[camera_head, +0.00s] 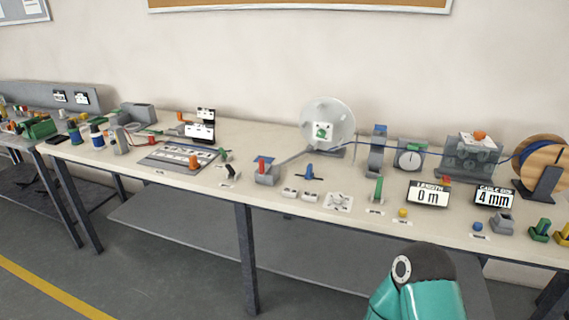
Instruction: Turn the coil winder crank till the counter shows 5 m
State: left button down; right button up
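The coil winder (328,112) is a clear round disc standing at the back of the bench. A white plate with a green part (322,130) sits at its middle; I cannot tell for sure whether this is the crank. The length counter (428,197) stands near the front edge, to the right of the winder, and reads 0 m. A blue cable (460,154) runs from the wooden spool (541,158) at the far right leftward towards the winder. Neither gripper is in view. Only a teal and black arm link of mine shows at the bottom right.
A display reading 4 mm (494,199) stands right of the counter. A dial gauge (410,158) and a grey machine (468,160) stand behind. A grey block with a red top (266,174) and small switches line the bench's front. A second bench (30,145) is at left.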

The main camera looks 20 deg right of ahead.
aim_at(263, 168)
jog(key=z, duration=0.05)
jog(key=i, duration=1)
